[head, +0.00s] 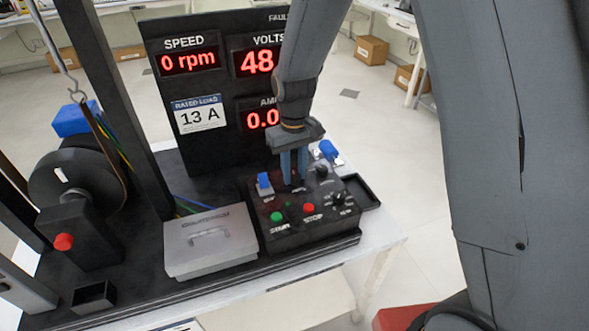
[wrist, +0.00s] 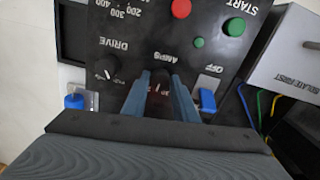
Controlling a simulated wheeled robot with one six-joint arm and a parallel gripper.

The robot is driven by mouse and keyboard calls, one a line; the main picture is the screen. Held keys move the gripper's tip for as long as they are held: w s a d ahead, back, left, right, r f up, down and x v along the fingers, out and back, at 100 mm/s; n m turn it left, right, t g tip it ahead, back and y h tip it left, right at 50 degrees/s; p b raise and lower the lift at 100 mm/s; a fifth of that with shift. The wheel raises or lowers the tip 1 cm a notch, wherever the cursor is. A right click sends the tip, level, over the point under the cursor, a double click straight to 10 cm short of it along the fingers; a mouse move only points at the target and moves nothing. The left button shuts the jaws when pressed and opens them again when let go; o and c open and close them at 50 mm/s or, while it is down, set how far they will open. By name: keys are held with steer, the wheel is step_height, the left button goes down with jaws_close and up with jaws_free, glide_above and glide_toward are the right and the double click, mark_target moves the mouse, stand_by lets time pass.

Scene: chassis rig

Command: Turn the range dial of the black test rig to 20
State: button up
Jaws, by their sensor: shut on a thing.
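The black test rig's control box (head: 318,225) stands at the front right of the rig. My gripper (head: 294,168) points down over its rear part. In the wrist view my gripper's blue-grey fingers (wrist: 166,92) are closed on both sides of a dark dial (wrist: 161,82), next to the word AMPS. The dial is mostly hidden by the fingers, with a small pale mark and part of a numbered scale showing. I cannot tell which number it points to. In the head view the fingers hide this dial.
Beside the dial are a DRIVE knob (wrist: 104,69), a blue switch (wrist: 208,100) near OFF, and another blue switch (wrist: 75,101). A red button (head: 309,208) and green button (head: 277,217) sit in front. The display panel (head: 215,130) stands behind; a grey lidded box (head: 210,245) is left.

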mark_target(294, 175)
steer(key=shift+m+p, duration=0.5)
steer(key=shift+m, duration=1.7)
steer(key=o, duration=1.1)
steer(key=shift+c, duration=0.2)
steer(key=shift+r+b, duration=1)
steer(key=shift+r, duration=2.95)
